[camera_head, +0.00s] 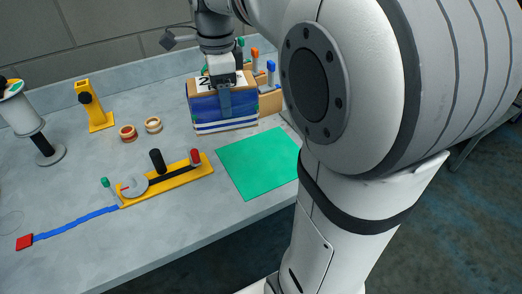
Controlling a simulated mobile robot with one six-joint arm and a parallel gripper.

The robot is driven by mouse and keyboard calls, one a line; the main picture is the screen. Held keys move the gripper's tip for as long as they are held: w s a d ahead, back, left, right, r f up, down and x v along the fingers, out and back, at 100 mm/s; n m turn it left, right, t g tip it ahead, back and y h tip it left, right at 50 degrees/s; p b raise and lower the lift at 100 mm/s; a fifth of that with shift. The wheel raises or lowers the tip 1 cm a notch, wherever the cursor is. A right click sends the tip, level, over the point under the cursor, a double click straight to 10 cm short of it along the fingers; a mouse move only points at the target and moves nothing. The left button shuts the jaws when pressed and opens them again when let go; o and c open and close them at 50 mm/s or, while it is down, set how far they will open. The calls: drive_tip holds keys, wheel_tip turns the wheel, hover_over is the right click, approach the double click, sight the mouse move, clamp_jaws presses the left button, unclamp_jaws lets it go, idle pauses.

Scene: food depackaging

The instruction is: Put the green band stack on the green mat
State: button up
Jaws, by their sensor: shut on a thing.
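My gripper (224,100) points down at the back of the bench, with one finger against the front of a banded stack (205,113). It is shut on this stack. The stack has a tan top, a white label with a dark digit, and blue and white bands along its front. Only small green touches show at its sides; I see no clear green band. The green mat (258,162) lies flat on the bench in front and to the right of the stack, its upper surface bare. My arm covers the area beside the mat's right edge.
A yellow tool fixture (185,182) with knobs lies left of the mat. Tape rolls (128,133), a yellow stand (95,108) and a grey reel stand (35,130) are farther left. A cardboard holder with coloured-top items (270,100) stands right of the stack.

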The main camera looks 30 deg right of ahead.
drive_tip(key=s+d+f+n+p, duration=0.15)
drive_tip(key=d+f, duration=0.25)
drive_tip(key=d, duration=0.5)
drive_tip(key=n, duration=0.1)
approach(265, 158)
drive_tip(key=shift+f, duration=0.95)
drive_tip(key=o, duration=0.8)
drive_tip(key=shift+f, duration=0.2)
drive_tip(key=o, duration=0.4)
drive_tip(key=shift+r, duration=0.1)
drive_tip(key=shift+o, duration=0.2)
